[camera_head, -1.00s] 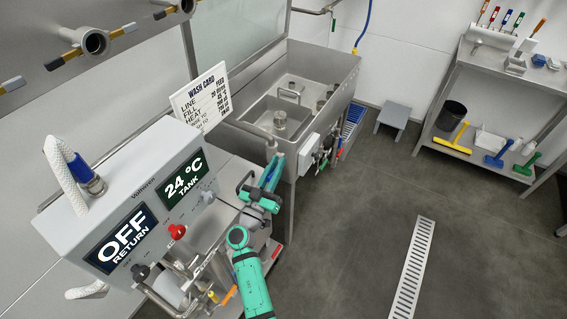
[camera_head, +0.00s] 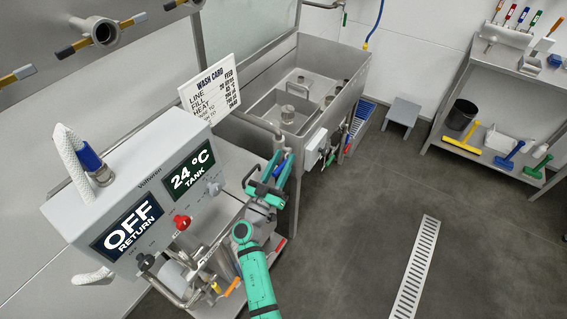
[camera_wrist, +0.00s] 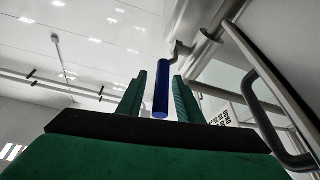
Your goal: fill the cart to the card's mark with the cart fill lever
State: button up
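My gripper (camera_wrist: 160,98) points upward in the wrist view, its two green fingers open on either side of a blue lever handle (camera_wrist: 161,92). A gap shows left of the handle; the right finger is very close, and I cannot tell if it touches. In the head view my gripper (camera_head: 274,172) is beside the cart, left of the steel sink, and largely hides the handle. The cart's control box (camera_head: 140,195) reads "OFF RETURN" and "24 °C TANK". The wash card (camera_head: 211,89) stands behind the box with lines for line, fill and heat; its small figures are hard to read.
The steel sink (camera_head: 343,72) stands just beyond my gripper. A white hose (camera_head: 70,155) rises from the box. A grey stool (camera_head: 403,112) and a shelf bench (camera_head: 468,95) stand at the back right. The floor around the drain grate (camera_head: 415,270) is clear.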

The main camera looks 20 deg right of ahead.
jog(key=shift+r, duration=0.4)
jog(key=s+a+r, duration=0.4)
jog(key=s+r, duration=0.8)
jog(key=s, duration=0.1)
jog(key=shift+s, duration=0.25)
